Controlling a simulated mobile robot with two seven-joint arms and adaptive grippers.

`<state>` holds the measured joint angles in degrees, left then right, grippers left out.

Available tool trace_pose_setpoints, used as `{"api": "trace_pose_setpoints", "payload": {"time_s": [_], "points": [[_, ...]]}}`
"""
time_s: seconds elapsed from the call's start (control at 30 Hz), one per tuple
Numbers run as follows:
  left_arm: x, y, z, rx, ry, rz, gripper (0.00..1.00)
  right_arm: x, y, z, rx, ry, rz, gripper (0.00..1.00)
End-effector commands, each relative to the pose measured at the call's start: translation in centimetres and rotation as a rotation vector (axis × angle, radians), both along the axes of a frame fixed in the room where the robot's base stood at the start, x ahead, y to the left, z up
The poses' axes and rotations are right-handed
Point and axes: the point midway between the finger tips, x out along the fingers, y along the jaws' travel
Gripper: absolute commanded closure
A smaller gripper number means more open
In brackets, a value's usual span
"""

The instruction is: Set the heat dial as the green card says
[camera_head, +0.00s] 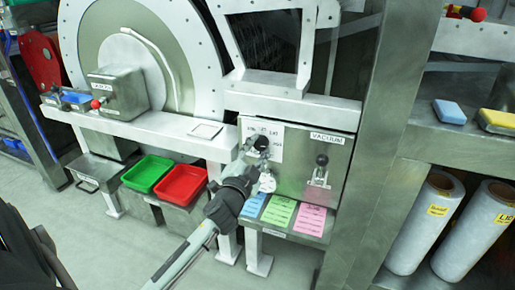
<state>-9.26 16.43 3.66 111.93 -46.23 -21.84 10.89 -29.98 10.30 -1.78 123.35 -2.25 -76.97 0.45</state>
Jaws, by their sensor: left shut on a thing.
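The heat dial (262,142) is a dark round knob on a white marked plate, on the left part of a steel panel. My left gripper (259,154) reaches up from below and is shut on the dial. The fingers cover part of the knob and its plate, so I cannot read where the dial points. The green card (279,210) lies on a small shelf below the panel, between a blue card (253,205) and a pink card (311,220). The writing on the green card is too small to read. My right gripper is not in view.
A lever labelled VACUUM (321,162) stands right of the dial on the same panel. A green tray (147,174) and a red tray (181,186) sit to the left below the ledge. A steel post (372,130) rises right of the panel.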

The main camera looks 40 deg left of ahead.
Motion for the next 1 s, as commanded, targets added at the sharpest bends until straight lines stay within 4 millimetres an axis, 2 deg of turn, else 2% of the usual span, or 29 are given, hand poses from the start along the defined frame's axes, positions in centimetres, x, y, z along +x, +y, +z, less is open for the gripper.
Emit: {"api": "trace_pose_setpoints", "payload": {"time_s": [0.3,0.8,0.83,1.0], "points": [[-0.02,-0.03,-0.07,0.104,0.026,-0.001,0.95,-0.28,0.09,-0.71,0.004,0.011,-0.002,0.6],[-0.02,-0.03,-0.1,0.122,0.031,-0.001,0.95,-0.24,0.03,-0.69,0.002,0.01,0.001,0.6],[-0.02,-0.03,-0.1,0.122,0.031,-0.001,0.63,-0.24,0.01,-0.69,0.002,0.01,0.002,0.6],[-0.01,-0.01,-0.07,0.121,0.03,0.0,0.45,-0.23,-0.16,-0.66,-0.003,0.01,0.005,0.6]]}}
